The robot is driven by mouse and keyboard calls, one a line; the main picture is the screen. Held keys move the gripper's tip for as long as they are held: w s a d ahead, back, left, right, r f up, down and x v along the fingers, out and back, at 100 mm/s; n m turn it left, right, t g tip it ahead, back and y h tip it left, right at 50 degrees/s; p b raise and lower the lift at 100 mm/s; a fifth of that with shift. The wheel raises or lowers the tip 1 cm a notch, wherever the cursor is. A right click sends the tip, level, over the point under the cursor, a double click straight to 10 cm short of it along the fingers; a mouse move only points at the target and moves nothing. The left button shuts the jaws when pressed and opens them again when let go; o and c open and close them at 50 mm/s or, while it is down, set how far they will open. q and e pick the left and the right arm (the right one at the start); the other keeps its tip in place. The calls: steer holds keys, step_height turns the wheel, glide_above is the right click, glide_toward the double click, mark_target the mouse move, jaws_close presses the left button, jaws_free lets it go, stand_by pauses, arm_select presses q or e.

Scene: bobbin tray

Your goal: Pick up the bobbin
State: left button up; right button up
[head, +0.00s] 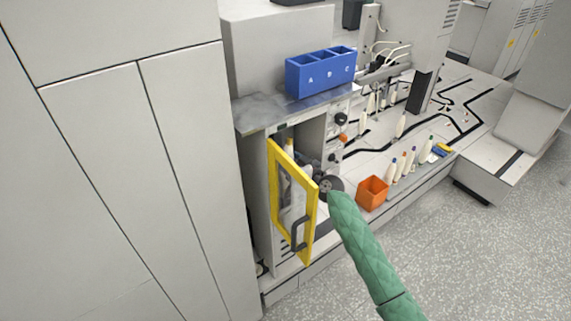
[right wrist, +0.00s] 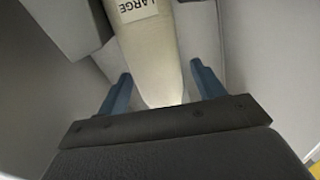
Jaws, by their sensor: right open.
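The bobbin (right wrist: 152,55) is a cream, tapering piece with a label reading "LARGE". In the right wrist view it stands between the two blue fingers of my right gripper (right wrist: 158,78), which is open around it with a gap on each side. In the head view my right arm in its green sleeve reaches into the cabinet (head: 312,130) past the open yellow-framed door (head: 311,225). My right fingers are hidden there. A pale, yellow-tipped piece shows above the door inside; I cannot tell if it is the same bobbin. My left gripper is not in view.
The door's frame and dark handle (head: 298,235) stand close left of my right arm. A blue bin labelled A, B, C (head: 320,75) sits on the cabinet top. An orange box (head: 372,193) and several bobbins (head: 400,167) stand on the bench at right.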

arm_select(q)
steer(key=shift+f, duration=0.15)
arm_select(e)
steer(key=c, duration=1.1)
